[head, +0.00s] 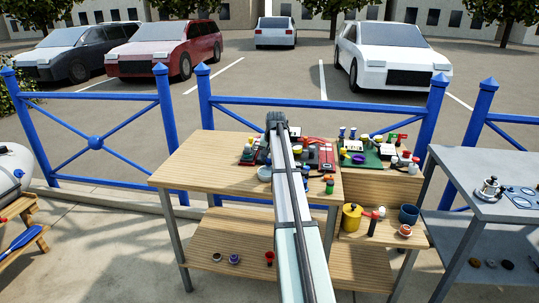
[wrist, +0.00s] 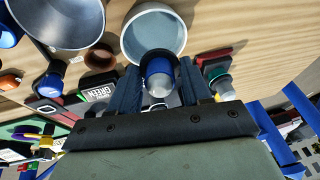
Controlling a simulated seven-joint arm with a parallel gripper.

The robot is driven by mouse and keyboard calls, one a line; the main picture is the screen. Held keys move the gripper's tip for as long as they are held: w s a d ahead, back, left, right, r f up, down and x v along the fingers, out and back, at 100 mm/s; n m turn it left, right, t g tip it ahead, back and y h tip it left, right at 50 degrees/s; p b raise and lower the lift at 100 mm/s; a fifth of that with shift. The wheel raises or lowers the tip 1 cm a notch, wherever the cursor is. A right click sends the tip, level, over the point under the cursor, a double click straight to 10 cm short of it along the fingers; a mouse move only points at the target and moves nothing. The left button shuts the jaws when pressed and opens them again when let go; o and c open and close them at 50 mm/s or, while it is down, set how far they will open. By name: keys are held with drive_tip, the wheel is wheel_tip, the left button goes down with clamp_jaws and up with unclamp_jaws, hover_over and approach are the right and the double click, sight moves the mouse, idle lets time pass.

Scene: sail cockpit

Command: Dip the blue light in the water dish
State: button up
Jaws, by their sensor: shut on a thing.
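The blue light (wrist: 157,68), a small dark blue cylinder with a pale lower part, is between the two dark fingers of my gripper (wrist: 159,72) in the wrist view. My gripper is shut on it. A round pale dish (wrist: 130,42) with a grey-green inside, apparently the water dish, lies just beyond the fingertips. The light overlaps its near rim in the picture; I cannot tell whether they touch or how high the light is. In the head view a small pale dish (head: 264,173) stands left of my arm, which hides the gripper's fingers and the light.
A metal bowl (wrist: 62,18) stands left of the dish. A brown cup (wrist: 100,57), a blue-capped piece (wrist: 50,82) and a green-topped piece (wrist: 221,82) are close by. The wooden table (head: 205,165) is clear on its left. A green board (head: 372,160) holds several small parts.

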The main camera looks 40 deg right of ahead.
sight(270, 164)
drive_tip(key=shift+f, duration=2.5)
idle(0.7)
drive_tip(key=shift+r, duration=4.5)
